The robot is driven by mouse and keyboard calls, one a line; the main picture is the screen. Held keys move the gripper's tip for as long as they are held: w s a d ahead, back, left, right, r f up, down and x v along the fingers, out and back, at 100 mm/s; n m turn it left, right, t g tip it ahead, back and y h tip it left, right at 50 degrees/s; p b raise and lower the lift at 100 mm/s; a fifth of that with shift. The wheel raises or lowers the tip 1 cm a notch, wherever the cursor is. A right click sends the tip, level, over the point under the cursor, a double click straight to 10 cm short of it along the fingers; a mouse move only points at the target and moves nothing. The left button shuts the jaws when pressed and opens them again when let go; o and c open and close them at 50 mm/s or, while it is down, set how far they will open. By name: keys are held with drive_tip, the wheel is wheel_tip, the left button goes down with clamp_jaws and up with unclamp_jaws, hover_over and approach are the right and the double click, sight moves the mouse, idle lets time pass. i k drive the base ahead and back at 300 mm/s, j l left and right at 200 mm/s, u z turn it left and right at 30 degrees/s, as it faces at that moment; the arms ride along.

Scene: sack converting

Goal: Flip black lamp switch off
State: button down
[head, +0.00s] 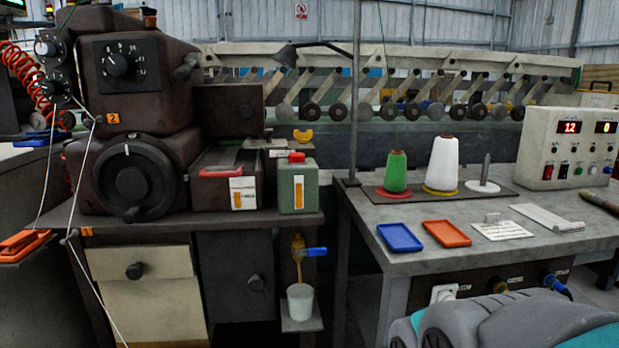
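My gripper is not in view.
The right table (400,262) holds a green thread cone (396,172), a white cone (443,163), a blue tray (400,237), an orange tray (446,233) and a brush (601,201). A white socket plate (444,293) sits under its front edge. Dark machinery (140,90) fills the left.

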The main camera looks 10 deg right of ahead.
sight(564, 175)
drive_tip(key=z, duration=1.45)
